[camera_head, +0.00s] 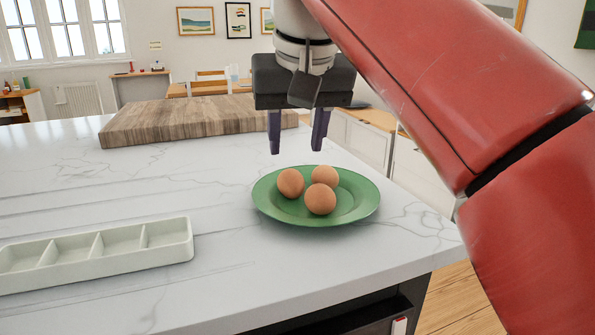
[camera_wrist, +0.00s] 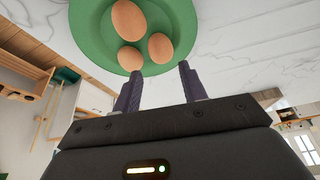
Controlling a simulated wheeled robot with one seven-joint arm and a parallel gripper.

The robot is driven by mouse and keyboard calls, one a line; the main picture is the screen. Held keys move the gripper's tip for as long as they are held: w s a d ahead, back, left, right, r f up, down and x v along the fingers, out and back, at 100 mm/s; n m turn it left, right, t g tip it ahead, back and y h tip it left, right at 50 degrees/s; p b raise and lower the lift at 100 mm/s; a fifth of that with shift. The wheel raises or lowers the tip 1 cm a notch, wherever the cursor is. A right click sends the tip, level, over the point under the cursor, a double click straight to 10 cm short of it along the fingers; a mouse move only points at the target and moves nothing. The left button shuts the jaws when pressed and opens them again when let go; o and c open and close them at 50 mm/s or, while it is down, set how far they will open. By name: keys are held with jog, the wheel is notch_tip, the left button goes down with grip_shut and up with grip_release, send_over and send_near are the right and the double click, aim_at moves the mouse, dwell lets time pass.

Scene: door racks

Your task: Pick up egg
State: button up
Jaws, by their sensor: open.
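Three brown eggs lie close together on a green plate (camera_head: 350,212) on the marble counter. One egg (camera_head: 290,183) is at the left, one egg (camera_head: 325,176) at the back right, and one egg (camera_head: 320,200) at the front. My gripper (camera_head: 297,146) is open and empty, pointing down above the plate's back edge, apart from the eggs. In the wrist view the gripper's two fingers (camera_wrist: 159,85) stand apart, with the eggs past their tips. There, one egg (camera_wrist: 131,59) shows nearest the left finger, one (camera_wrist: 160,47) nearer the right finger, and one (camera_wrist: 129,20) farther off.
A pale tray with compartments (camera_head: 100,253) sits at the counter's left front. A wooden board (camera_head: 180,122) lies at the back, behind my gripper. The counter's right edge runs close to the plate. The marble between tray and plate is clear.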

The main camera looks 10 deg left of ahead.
aim_at(292, 174)
jog(key=shift+w+f, duration=0.25)
jog(key=shift+f, duration=0.2)
jog(key=shift+b+x, duration=0.75)
jog(key=shift+x, duration=2.45)
jog(key=shift+s+a, duration=0.1)
jog(key=shift+s, duration=0.1)
jog(key=shift+c, duration=0.2)
jog(key=shift+c, duration=1.2)
